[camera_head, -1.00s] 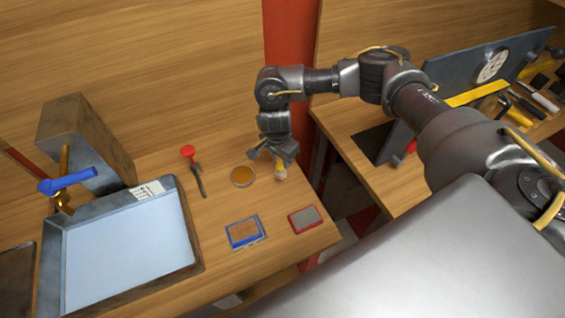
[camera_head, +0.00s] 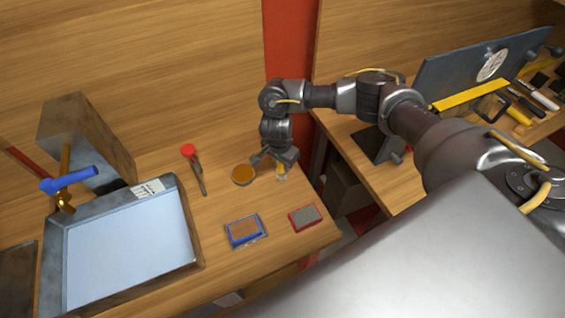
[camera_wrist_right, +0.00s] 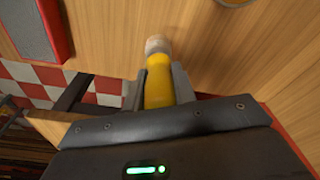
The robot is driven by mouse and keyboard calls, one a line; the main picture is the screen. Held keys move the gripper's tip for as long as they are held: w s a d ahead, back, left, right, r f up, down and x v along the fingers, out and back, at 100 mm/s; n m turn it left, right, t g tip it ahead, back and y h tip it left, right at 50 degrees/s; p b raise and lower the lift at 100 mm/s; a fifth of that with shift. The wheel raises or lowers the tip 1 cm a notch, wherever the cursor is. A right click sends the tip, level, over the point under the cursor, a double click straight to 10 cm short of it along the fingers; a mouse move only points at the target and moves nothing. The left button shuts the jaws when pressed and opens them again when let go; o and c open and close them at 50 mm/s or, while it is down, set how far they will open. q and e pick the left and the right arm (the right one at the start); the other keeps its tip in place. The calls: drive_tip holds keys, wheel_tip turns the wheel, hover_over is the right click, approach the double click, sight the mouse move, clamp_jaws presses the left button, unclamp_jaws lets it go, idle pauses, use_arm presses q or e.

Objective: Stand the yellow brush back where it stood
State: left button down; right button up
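The yellow brush (camera_head: 281,170) is at the right part of the wooden bench, below my right gripper (camera_head: 279,164). In the right wrist view the yellow handle (camera_wrist_right: 160,92) lies between the two dark fingers of my right gripper (camera_wrist_right: 158,82), which look closed on its sides. Its pale tip (camera_wrist_right: 158,45) points away from the gripper, toward the bench. In the head view the brush looks about upright, mostly covered by the gripper. I cannot tell whether its tip touches the bench. My left gripper is out of view.
A round amber-topped tin (camera_head: 242,175) stands just left of the brush. A red-headed tool (camera_head: 189,152), a blue-framed box (camera_head: 245,231) and a red-and-grey block (camera_head: 305,217) lie nearby. A metal tray (camera_head: 190,225) is at left. A red post (camera_head: 290,60) rises behind.

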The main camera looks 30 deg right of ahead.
drive_tip(key=o, duration=0.4)
drive_tip(key=shift+r+p, duration=0.2)
drive_tip(key=shift+p, duration=0.1)
drive_tip(key=r, duration=0.4)
drive_tip(key=a+r+b, duration=0.1)
drive_tip(key=r, duration=0.6)
drive_tip(key=shift+s+a+r, duration=0.15)
drive_tip(key=shift+s+r, duration=0.15)
drive_tip(key=shift+r, duration=0.1)
